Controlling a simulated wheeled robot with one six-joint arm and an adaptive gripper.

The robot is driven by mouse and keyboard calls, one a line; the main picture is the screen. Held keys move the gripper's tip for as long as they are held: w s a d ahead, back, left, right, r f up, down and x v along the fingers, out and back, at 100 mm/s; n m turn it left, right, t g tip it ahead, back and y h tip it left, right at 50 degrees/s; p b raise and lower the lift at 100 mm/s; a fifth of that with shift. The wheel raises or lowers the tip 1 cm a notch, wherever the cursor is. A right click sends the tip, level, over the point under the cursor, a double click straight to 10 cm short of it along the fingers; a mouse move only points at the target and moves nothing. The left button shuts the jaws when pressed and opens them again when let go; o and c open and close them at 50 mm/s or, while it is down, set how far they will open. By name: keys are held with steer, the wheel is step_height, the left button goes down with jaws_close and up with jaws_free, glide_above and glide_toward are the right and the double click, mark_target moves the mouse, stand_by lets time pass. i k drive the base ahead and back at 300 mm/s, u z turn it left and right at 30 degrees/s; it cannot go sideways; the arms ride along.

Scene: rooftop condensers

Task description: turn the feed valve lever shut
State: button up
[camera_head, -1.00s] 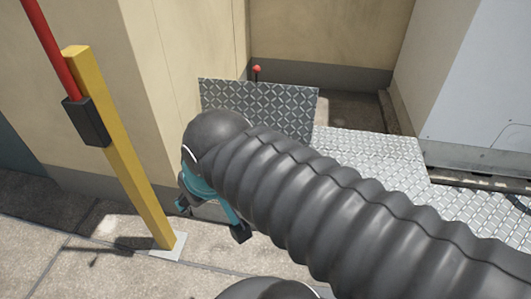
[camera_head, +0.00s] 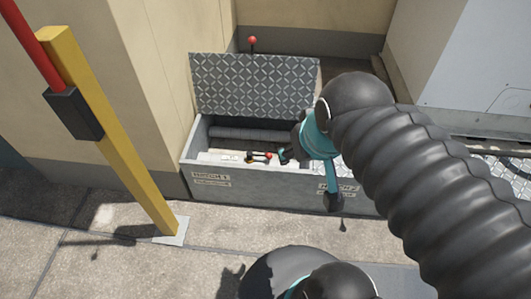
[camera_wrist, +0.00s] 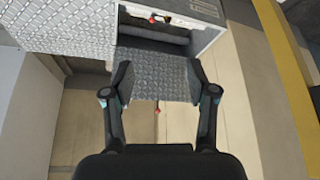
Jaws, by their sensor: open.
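A small red-tipped lever (camera_head: 258,156) with a dark and yellowish fitting lies inside the open floor box marked HATCH 1 (camera_head: 210,178). Its red end points to the right in the head view. It shows small at the top of the wrist view (camera_wrist: 154,20), where the scene is upside down. My gripper (camera_head: 308,180) hangs to the right of the lever in the head view, over the box's front area, apart from it. In the wrist view its fingers (camera_wrist: 158,68) are spread and empty. I cannot read any label on the lever.
A raised tread-plate lid (camera_head: 252,85) stands behind the opening; a red knob (camera_head: 252,40) shows above it. A dark pipe (camera_head: 245,134) runs inside the box. HATCH 2 (camera_head: 338,187) is partly behind my arm.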

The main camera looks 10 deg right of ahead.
mark_target(249, 154)
steer(key=k, duration=1.3)
steer(key=z, duration=0.75)
steer(key=i, duration=1.85)
steer(key=u, duration=0.75)
